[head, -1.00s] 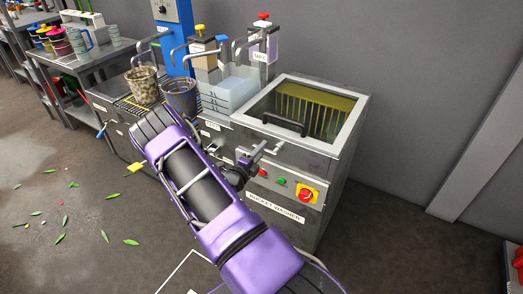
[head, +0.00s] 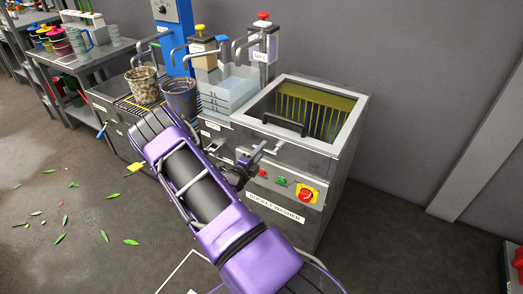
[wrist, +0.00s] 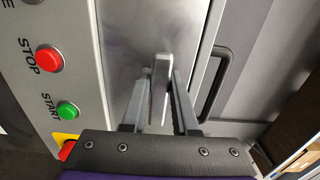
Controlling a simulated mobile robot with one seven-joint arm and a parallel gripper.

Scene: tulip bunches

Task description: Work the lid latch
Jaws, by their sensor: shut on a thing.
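The bucket washer (head: 322,155) is a steel cabinet. Its lid, with a clear window and a dark bar handle (head: 284,124), lies closed on top. The lid latch (wrist: 159,88) is a short grey metal lever on the front face. In the wrist view my gripper (wrist: 160,100) has one finger on each side of the latch and is shut on it. In the head view my gripper (head: 257,152) is at the washer's upper front edge, and the latch is hard to make out there. Whether the latch is fastened cannot be told.
A red stop button (wrist: 49,58) and green start button (wrist: 67,111) sit left of the latch in the wrist view. Two buckets (head: 180,97) stand at the left.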

